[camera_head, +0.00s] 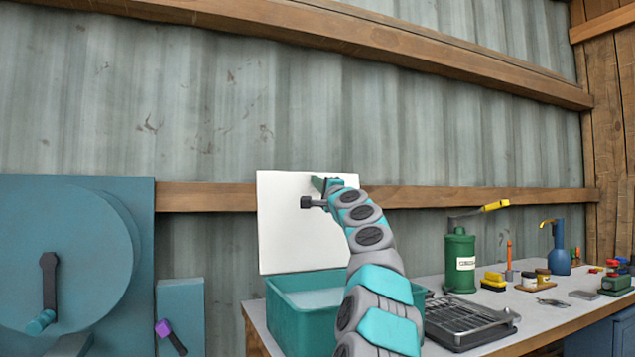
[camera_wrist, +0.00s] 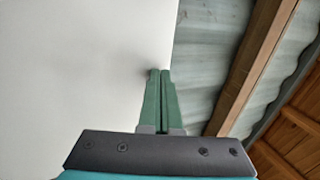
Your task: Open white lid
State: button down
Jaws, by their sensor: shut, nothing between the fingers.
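The white lid (camera_head: 285,225) stands upright at the back of the teal bin (camera_head: 305,318), so the bin's top is open. The lid also fills the left of the wrist view (camera_wrist: 80,70). My gripper (camera_head: 318,184) is at the upper part of the lid, in front of its face. In the wrist view my gripper's green fingers (camera_wrist: 160,72) are closed together near the lid's right edge, with nothing between them. I cannot tell whether the fingertips touch the lid. My arm hides the bin's right part.
A grey rack (camera_head: 465,322) and a green canister (camera_head: 460,260) stand on the workbench (camera_head: 540,318) to the right, with several small tools beyond. A large blue wheel with a crank (camera_head: 65,265) stands at the left. A corrugated metal wall (camera_head: 200,100) with wooden beams is behind.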

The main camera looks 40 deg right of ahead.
jog(key=shift+s, duration=0.15)
jog(key=s+a+r+b, duration=0.2)
jog(key=s+a, duration=0.1)
jog(key=s, duration=1)
dwell(0.4)
jog(key=shift+s+a+r, duration=0.1)
jog(key=shift+a, duration=0.05)
